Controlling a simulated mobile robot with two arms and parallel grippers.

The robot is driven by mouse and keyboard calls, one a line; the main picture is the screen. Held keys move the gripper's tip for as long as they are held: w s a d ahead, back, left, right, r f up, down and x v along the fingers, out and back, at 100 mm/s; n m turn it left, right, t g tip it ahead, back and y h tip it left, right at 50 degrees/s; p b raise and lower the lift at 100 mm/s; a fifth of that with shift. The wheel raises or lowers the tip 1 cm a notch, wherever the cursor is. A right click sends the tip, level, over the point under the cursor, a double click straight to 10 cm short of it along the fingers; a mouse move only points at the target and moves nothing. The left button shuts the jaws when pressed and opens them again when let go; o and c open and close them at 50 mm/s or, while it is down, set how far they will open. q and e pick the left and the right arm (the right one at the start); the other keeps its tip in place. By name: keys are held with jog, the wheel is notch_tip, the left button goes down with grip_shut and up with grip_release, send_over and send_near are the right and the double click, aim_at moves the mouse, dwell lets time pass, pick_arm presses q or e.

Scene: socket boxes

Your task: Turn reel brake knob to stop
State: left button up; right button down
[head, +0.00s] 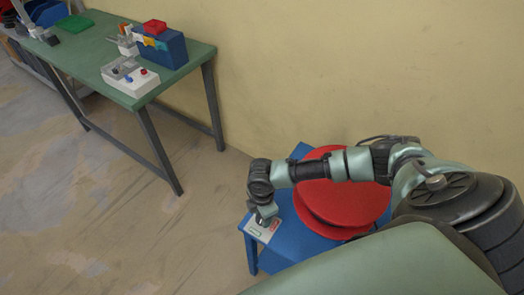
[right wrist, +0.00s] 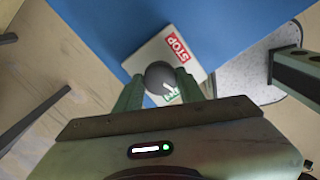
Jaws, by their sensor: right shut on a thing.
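The reel brake knob (right wrist: 160,75) is a dark grey round knob on a white plate (right wrist: 143,60). The plate has a red STOP label (right wrist: 178,48) and a partly hidden green label (right wrist: 173,99). A white pointer mark on the knob shows near the green label, away from STOP. My right gripper (right wrist: 158,82) has its two green fingers shut on the knob, one on each side. In the head view my right gripper (head: 265,217) reaches down onto the plate (head: 267,230) at the blue stand's front corner. My left gripper is not in view.
The red reel (head: 310,210) sits on the blue stand (head: 298,248), under my right arm. A green table (head: 185,75) at the upper left holds a white switch box (head: 143,84) and a blue box (head: 173,50). The floor (head: 110,215) at left is clear.

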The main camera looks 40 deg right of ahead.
jog(key=n+p, duration=0.1)
jog(key=n, duration=0.2)
jog(key=shift+a+r+n, duration=0.1)
jog(key=shift+n, duration=0.3)
jog(key=n, duration=0.3)
jog(key=shift+n, duration=0.3)
jog(key=n, duration=0.3)
jog(key=shift+n, duration=2.2)
jog(key=c, duration=0.9)
grip_release()
